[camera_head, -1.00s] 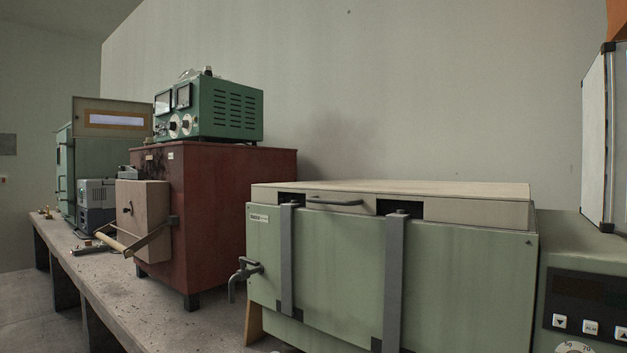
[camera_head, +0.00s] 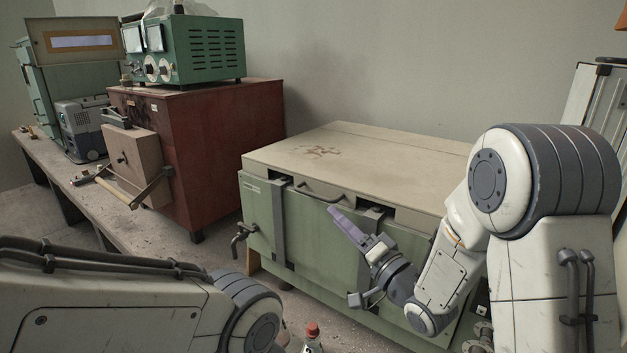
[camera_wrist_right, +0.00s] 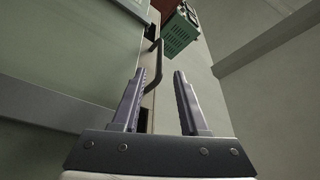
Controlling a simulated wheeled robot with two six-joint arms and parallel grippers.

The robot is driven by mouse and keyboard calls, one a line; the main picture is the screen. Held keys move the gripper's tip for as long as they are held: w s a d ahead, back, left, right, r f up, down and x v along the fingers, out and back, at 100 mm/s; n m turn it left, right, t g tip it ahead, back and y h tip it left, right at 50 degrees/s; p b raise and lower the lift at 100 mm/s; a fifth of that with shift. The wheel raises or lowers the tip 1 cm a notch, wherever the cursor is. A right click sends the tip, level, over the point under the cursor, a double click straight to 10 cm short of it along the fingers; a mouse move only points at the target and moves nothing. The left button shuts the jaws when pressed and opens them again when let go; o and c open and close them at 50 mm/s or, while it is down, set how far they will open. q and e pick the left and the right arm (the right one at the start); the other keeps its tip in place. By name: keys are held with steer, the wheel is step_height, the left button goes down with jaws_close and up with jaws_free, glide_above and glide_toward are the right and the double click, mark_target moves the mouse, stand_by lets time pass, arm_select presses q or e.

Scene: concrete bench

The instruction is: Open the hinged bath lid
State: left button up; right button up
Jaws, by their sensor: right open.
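The green bath (camera_head: 312,242) stands on the bench with its beige hinged lid (camera_head: 370,152) shut flat on top. A dark bar handle (camera_head: 320,192) sits on the lid's front edge. My right gripper (camera_head: 335,212) is in front of the bath, close to the handle, fingers pointing up and left. In the right wrist view its two purple fingers (camera_wrist_right: 154,78) are apart and empty, and the handle (camera_wrist_right: 157,60) shows ahead between them, partly behind the left finger. Whether they touch it I cannot tell. My left arm crosses the lower left; its gripper is out of frame.
Two grey straps (camera_head: 279,222) run down the bath's front, and a tap (camera_head: 240,235) juts from its left end. A red-brown cabinet (camera_head: 230,150) with a green instrument (camera_head: 205,50) on top stands left. A red-capped bottle (camera_head: 312,335) is at the bottom.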

mark_target(313, 195)
steer(key=p+x, duration=0.2)
steer(key=x, duration=0.6)
steer(key=shift+w+a+r+p, duration=0.1)
steer(key=shift+w+a+p, duration=0.15)
steer(key=shift+p, duration=0.1)
steer(key=shift+w+a, duration=0.35)
steer(key=shift+w, duration=0.25)
jaws_close()
stand_by(0.4)
